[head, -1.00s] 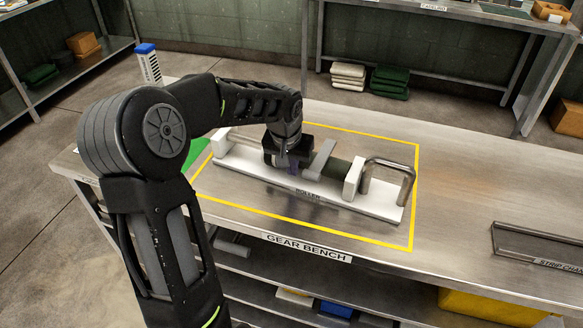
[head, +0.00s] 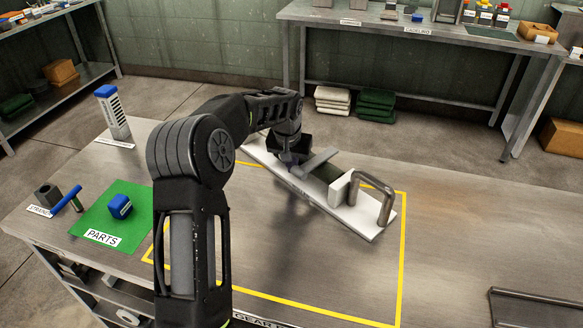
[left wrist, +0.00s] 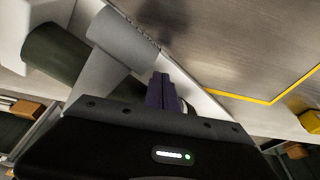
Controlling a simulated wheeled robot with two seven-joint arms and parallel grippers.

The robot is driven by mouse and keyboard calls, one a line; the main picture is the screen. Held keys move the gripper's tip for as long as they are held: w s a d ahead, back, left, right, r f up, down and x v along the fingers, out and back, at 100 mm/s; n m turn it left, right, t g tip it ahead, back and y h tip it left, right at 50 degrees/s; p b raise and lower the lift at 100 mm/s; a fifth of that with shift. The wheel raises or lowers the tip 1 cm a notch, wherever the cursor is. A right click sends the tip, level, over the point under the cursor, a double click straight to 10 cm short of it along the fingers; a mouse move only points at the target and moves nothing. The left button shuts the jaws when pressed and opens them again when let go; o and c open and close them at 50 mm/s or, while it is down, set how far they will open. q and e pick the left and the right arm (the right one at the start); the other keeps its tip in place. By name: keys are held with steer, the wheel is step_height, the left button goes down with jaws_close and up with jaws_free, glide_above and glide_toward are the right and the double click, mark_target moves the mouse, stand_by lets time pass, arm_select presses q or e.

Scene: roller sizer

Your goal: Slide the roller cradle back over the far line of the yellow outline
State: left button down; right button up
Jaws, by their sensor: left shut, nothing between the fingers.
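The roller cradle (head: 335,208) is a long white base with a dark green roller (head: 327,172), a grey crossbar, white end blocks and a bent metal handle (head: 376,190). It lies askew on the bench across the far line of the yellow outline (head: 402,258). Its left end is beyond that line; its right front corner is inside. My left gripper (head: 291,160) is low over the cradle's left half, shut and empty. In the left wrist view its purple fingertips (left wrist: 160,92) are close by the base and crossbar; contact is unclear. My right gripper is not in view.
A green parts mat (head: 90,222) with a blue block (head: 120,206) lies at the left. A blue-handled tool and dark nut are beside it. A white, blue-topped post (head: 112,112) stands at the back left corner. A metal tray (head: 535,305) is at front right. The outline's middle is clear.

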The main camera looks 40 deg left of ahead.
arm_select(q)
steer(key=shift+s+d+r, duration=0.15)
steer(key=shift+s+r, duration=0.2)
steer(key=shift+s, duration=0.05)
steer(key=shift+w+f, duration=0.1)
steer(key=shift+w, duration=0.05)
steer(key=v, duration=0.8)
steer(key=shift+b, duration=0.4)
